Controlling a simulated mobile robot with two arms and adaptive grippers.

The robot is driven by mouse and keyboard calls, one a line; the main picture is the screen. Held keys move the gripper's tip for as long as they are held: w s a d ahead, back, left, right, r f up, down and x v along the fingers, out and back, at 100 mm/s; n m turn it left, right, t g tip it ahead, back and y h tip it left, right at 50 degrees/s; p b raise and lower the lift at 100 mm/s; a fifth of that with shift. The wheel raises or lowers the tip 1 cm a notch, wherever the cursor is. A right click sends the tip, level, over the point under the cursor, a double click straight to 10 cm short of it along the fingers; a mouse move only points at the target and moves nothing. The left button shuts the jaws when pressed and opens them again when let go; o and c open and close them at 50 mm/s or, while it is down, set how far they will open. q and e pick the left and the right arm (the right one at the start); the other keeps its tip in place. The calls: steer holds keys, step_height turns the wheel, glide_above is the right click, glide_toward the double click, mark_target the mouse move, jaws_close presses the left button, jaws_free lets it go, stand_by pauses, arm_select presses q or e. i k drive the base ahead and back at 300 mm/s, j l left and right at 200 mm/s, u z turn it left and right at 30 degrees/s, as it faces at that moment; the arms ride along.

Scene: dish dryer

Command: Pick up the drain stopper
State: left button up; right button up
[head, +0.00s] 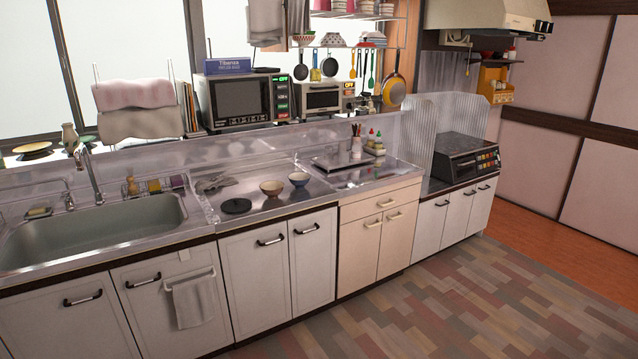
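The drain stopper (236,206) looks like a flat, round black disc. It lies on the metal counter (245,224) just right of the sink (95,238), near the counter's front edge. Nothing covers it. Neither of my grippers shows in the head view.
A faucet (90,175) rises behind the sink. A towel (194,300) hangs on a cabinet door below. The patterned floor (440,305) before the cabinets is clear.

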mark_target(235, 205)
steer(key=i+u, duration=0.25)
steer(key=i, duration=0.2)
steer(key=i+l+u, duration=0.3)
steer(key=i, duration=0.15)
steer(key=i+l+u, duration=0.25)
steer(key=i, duration=0.2)
steer(key=i+l+u, duration=0.25)
steer(key=i+l, duration=0.05)
steer(key=i, duration=0.1)
